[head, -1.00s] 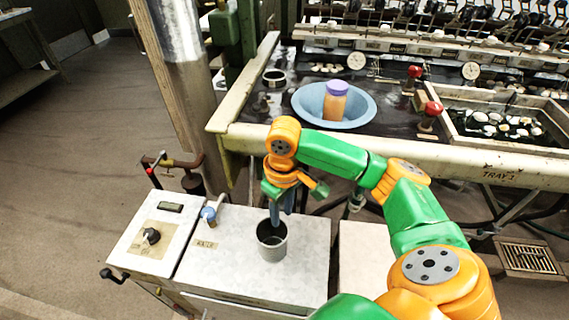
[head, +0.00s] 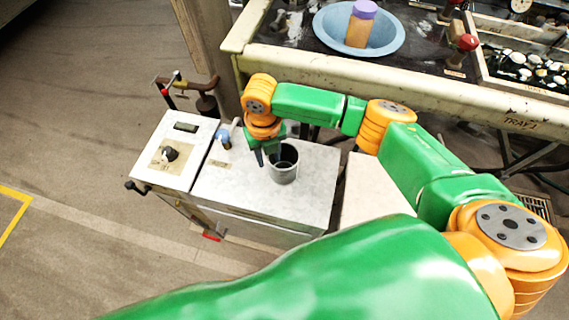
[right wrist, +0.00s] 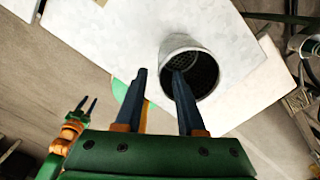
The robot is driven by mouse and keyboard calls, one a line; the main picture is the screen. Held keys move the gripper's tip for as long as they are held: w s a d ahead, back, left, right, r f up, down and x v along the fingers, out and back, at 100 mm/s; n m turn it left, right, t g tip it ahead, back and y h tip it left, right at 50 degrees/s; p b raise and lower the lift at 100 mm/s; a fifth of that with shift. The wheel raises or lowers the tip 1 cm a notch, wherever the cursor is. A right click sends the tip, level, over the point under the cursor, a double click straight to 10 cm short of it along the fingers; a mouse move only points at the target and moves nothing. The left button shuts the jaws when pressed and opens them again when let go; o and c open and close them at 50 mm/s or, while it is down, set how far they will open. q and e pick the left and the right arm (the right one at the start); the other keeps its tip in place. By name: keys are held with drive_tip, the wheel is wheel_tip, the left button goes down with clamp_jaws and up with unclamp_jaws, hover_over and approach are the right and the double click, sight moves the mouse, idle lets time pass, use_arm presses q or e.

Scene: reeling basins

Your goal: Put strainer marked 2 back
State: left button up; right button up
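A grey cylindrical cup (head: 284,174) stands upright on the white cabinet top. Its inside looks dark and perforated in the right wrist view (right wrist: 172,46), like a strainer; no number is readable on it. My right gripper (head: 264,160) is at the cup's left side in the head view. In the right wrist view its fingers (right wrist: 160,72) are apart; one tip overlaps the cup's opening, the other lies outside it. I cannot tell whether they touch the cup. My left gripper (right wrist: 87,102) shows small in the right wrist view, fingers apart and empty.
The white cabinet top (head: 235,190) carries a control box (head: 178,150) with a knob and a blue-capped tap (head: 223,137). Behind is the bench edge (head: 400,88), with a blue basin (head: 330,30) holding a purple-capped orange jar (head: 361,26).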

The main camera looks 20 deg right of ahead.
drive_tip(key=shift+f, duration=0.45)
clamp_jaws()
idle(1.1)
